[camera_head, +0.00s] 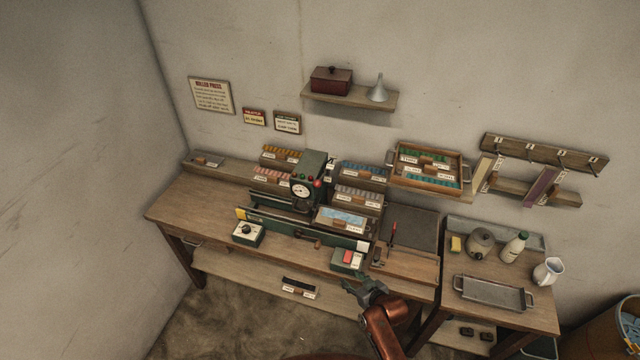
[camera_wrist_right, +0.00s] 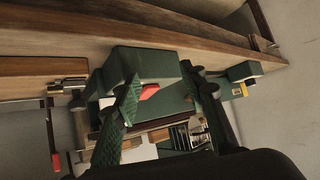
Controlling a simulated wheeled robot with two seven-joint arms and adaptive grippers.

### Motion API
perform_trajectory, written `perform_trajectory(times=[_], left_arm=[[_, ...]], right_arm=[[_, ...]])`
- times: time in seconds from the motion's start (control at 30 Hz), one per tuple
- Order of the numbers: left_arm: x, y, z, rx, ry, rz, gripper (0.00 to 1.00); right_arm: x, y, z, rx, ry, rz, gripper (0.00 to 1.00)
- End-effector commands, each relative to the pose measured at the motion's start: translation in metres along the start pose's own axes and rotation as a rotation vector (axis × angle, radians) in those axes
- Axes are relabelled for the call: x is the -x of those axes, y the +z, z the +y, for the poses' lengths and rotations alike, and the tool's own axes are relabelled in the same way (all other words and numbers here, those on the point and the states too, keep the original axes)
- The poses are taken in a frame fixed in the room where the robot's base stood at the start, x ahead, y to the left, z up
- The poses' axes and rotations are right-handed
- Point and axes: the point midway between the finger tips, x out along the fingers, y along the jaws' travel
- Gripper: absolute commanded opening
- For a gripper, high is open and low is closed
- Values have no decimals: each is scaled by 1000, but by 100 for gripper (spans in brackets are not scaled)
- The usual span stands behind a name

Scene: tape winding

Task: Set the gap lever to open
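A slim lever with a red grip (camera_head: 393,229) stands nearly upright on the workbench, right of the green switch box (camera_head: 347,260); I take it for the gap lever, though no label is readable. In the right wrist view the red grip (camera_wrist_right: 57,160) shows at the lower left, apart from the fingers. My right gripper (camera_head: 366,284) is in front of the bench's front edge, below the switch box and lever. In the right wrist view its fingers (camera_wrist_right: 165,85) are spread and empty, with the switch box (camera_wrist_right: 145,60) beyond them. My left gripper is not in view.
The press (camera_head: 311,180) with its dial stands mid-bench among label racks. A green box with a dark knob (camera_head: 248,232) is at the front left. A side table (camera_head: 470,318) at right holds a metal tray (camera_head: 490,293) and jugs.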

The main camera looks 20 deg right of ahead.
Motion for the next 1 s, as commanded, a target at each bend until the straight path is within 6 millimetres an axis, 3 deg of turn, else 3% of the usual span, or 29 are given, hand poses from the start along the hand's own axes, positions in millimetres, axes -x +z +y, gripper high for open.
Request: perform_trajectory(times=[0.03,0.17,0.3,0.43,0.53,0.67,1.0], left_arm=[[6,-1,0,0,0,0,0],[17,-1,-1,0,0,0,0],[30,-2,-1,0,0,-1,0],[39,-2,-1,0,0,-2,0],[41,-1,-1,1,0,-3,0],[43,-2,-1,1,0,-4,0],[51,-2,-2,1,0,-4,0]], right_arm=[[-4,-32,-1,6,-6,60,38],[-10,-112,-4,15,-17,225,38],[-7,-207,-6,19,-19,421,38],[2,-276,-6,14,-11,570,38],[6,-302,-5,12,-6,629,38],[0,-316,-5,10,-4,650,38],[-41,-346,-6,11,-5,646,38]])
